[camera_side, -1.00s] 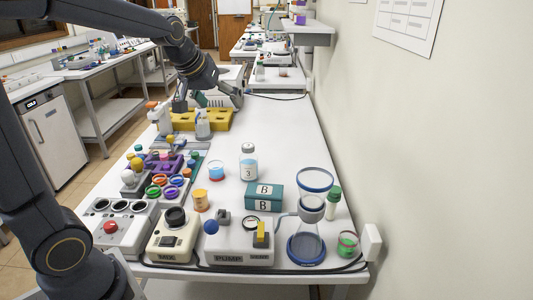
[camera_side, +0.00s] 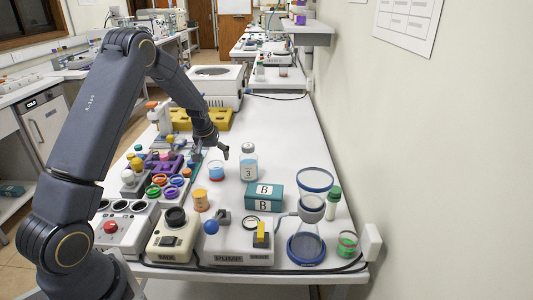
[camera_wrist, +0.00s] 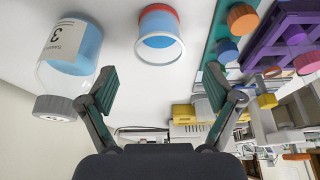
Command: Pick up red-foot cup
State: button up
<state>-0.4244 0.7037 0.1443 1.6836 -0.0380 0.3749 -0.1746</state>
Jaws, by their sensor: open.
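The red-foot cup (camera_side: 216,171) stands upright on the white bench in the side view, with a red base and blue contents. In the wrist view the cup (camera_wrist: 160,35) shows upside down, its clear rim toward me and its red foot at the top. My gripper (camera_side: 222,150) is above the bench, just behind and above the cup. In the wrist view my gripper (camera_wrist: 159,85) has its two fingers spread wide and empty. The cup lies ahead of the gap between them, apart from both fingers.
A blue-filled bottle labelled 3 (camera_side: 249,163) stands close right of the cup. A purple rack (camera_side: 165,165) with coloured caps is to the left. An orange jar (camera_side: 200,201) and a teal box marked B (camera_side: 264,197) stand in front.

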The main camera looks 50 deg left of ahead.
aim_at(216, 165)
jog(key=shift+x, duration=3.05)
jog(key=shift+d, duration=0.15)
jog(key=c, duration=1.3)
